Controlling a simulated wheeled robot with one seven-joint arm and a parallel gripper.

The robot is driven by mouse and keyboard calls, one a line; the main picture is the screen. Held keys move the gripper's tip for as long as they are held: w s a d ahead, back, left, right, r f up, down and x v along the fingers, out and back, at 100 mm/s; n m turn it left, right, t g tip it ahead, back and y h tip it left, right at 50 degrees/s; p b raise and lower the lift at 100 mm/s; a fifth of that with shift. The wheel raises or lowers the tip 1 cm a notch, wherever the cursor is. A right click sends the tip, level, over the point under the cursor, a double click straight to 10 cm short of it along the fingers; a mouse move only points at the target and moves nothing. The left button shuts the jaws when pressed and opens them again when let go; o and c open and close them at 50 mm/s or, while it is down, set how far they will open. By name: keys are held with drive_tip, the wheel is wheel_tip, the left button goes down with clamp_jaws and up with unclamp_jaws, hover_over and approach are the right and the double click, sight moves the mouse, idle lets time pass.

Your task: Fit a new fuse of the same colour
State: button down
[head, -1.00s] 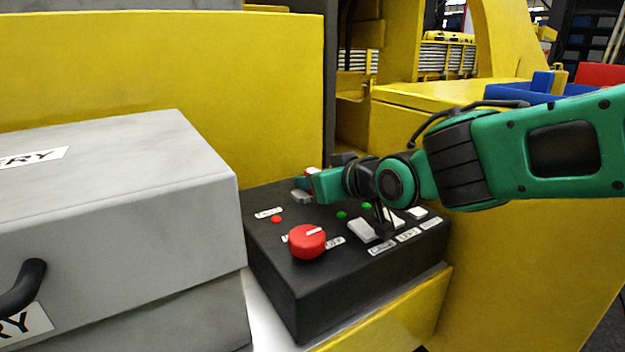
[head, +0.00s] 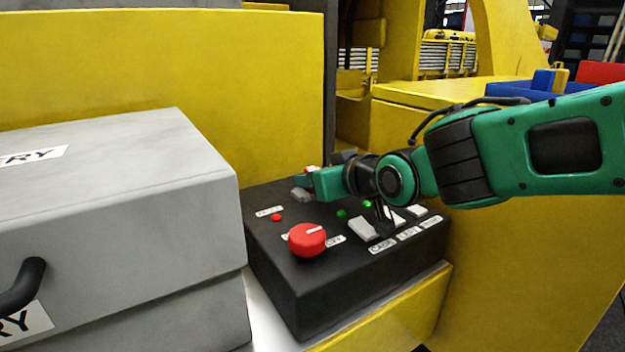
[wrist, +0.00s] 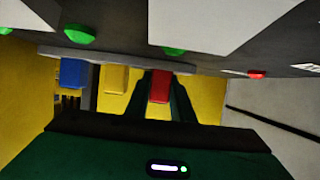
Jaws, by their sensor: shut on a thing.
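A red fuse (wrist: 160,87) is between the dark green fingers of my gripper (wrist: 160,100) in the wrist view, and the gripper is shut on it. The fuse's end meets or nearly meets a grey strip (wrist: 120,57); I cannot tell how deep it sits. A yellow fuse (wrist: 115,78) and a blue fuse (wrist: 73,72) stand beside it along the same strip. In the head view my gripper (head: 308,181) is at the back of the black control box (head: 310,285), over the grey strip (head: 299,195), and hides most of the fuses.
The box carries a red knob (head: 307,239), white switches (head: 364,228), green lamps (head: 341,214) and a red lamp (head: 276,217). A grey battery case (head: 120,220) stands close on the left. A blue tray (head: 505,90) with coloured blocks is at the back right. A yellow wall (head: 160,65) rises behind.

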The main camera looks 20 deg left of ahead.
drive_tip(key=shift+d+r, duration=0.1)
drive_tip(key=shift+r, duration=0.05)
drive_tip(key=c, duration=1.5)
unclamp_jaws()
drive_tip(key=shift+r, duration=0.15)
drive_tip(key=shift+o, duration=0.2)
drive_tip(key=v, duration=1)
drive_tip(key=shift+s+d, duration=0.1)
drive_tip(key=shift+d, duration=0.1)
drive_tip(key=shift+s+d, duration=0.1)
